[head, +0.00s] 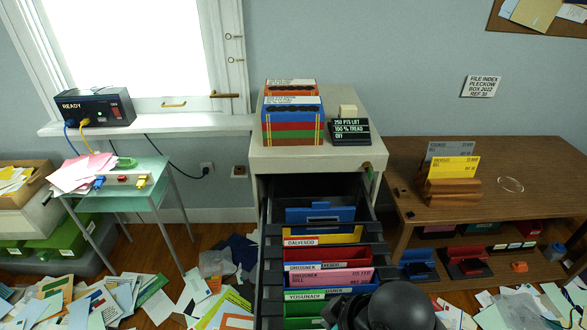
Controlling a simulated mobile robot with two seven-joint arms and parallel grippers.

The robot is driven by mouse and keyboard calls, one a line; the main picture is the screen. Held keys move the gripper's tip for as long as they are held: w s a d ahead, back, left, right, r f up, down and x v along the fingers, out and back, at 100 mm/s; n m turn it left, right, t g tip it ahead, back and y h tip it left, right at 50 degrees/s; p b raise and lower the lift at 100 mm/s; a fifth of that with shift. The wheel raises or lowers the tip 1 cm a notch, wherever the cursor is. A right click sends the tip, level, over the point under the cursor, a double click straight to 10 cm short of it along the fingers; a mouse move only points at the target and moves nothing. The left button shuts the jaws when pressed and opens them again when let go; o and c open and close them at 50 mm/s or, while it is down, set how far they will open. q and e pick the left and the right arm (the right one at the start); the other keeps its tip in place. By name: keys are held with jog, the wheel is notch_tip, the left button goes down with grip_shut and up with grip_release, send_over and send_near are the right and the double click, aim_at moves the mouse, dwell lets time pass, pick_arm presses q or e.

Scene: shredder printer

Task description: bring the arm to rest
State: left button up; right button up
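A black rounded arm part of mine, probably my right arm (385,306), shows at the bottom edge, right of the middle. It overlaps the front right of the open file drawer (268,262) from this view. Its fingertips cannot be made out, so whether that gripper is open or shut does not show. I cannot tell whether it touches the drawer. My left gripper is not in view.
The cabinet (262,155) carries a colourful box (292,130) and a small black sign (350,130). A wooden desk (405,190) stands right. A small green table (145,172) stands left. Loose papers (135,297) cover much of the floor. The open drawer juts forward.

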jog(key=s+d+f+m+h, duration=0.3)
jog(key=s+d+m, duration=0.4)
jog(key=d, duration=0.4)
notch_tip(320, 180, down, 30)
jog(key=s+b, duration=0.2)
jog(key=b, duration=0.6)
jog(key=s+d+f+g+b, duration=0.1)
jog(key=s+f+b, duration=0.3)
jog(key=s+f, duration=0.4)
jog(key=s+d+f+g+b, duration=0.1)
jog(key=s+f+b, duration=0.3)
jog(key=s+f, duration=0.4)
jog(key=shift+d+f+h, duration=0.4)
jog(key=shift+d+f, duration=0.1)
jog(key=shift+f, duration=2.8)
